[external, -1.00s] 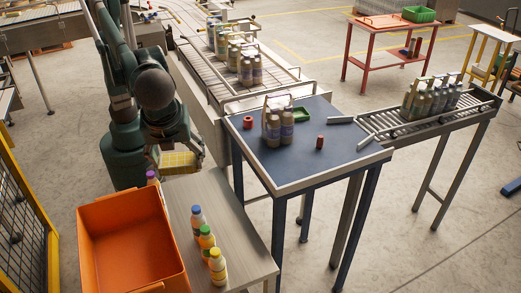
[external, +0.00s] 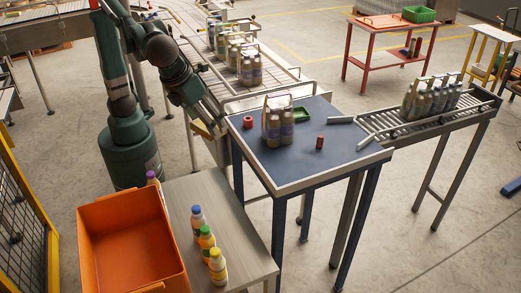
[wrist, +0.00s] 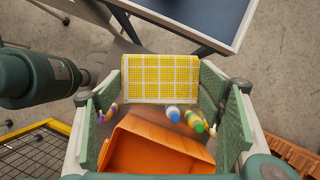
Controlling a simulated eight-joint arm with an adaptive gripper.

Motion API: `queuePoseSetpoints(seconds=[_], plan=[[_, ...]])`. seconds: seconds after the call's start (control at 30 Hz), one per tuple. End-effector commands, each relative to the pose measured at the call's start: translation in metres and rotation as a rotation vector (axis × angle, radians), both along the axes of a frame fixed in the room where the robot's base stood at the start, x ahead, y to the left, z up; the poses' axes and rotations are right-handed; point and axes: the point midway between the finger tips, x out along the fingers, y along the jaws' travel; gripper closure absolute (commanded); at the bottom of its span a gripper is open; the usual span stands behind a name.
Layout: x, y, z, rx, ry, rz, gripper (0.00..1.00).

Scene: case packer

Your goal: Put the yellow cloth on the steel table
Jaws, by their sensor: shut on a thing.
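The yellow cloth (wrist: 160,80), checked with white lines, hangs between the green fingers of my gripper (wrist: 160,110) in the wrist view. My gripper (external: 212,128) is shut on it. In the external view only a small yellow part of the cloth (external: 200,128) shows, beside the left edge of the blue table. The cloth is in the air, beyond the far edge of the steel table (external: 226,222). The steel table is at the lower middle of the external view. The rest of the cloth is hidden by my gripper there.
An orange crate (external: 183,262) stands at the left of the steel table. Several bottles (external: 206,237) stand in a row on the table, with a purple-capped one (external: 152,178) near its far left corner. The blue table (external: 290,165) holds a bottle pack. The steel table's right part is clear.

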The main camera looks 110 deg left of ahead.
Motion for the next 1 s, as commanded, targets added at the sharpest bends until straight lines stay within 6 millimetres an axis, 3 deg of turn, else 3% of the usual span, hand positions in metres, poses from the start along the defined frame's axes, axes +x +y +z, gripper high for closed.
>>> queuePoseSetpoints(seconds=[0.3,0.67,1.0], plan=[[-0.010,0.045,-0.002,0.000,0.000,-0.215,0.45],[-0.016,0.073,-0.005,-0.002,-0.001,-0.359,0.45],[-0.015,0.071,-0.056,0.000,0.000,-0.355,0.45]])
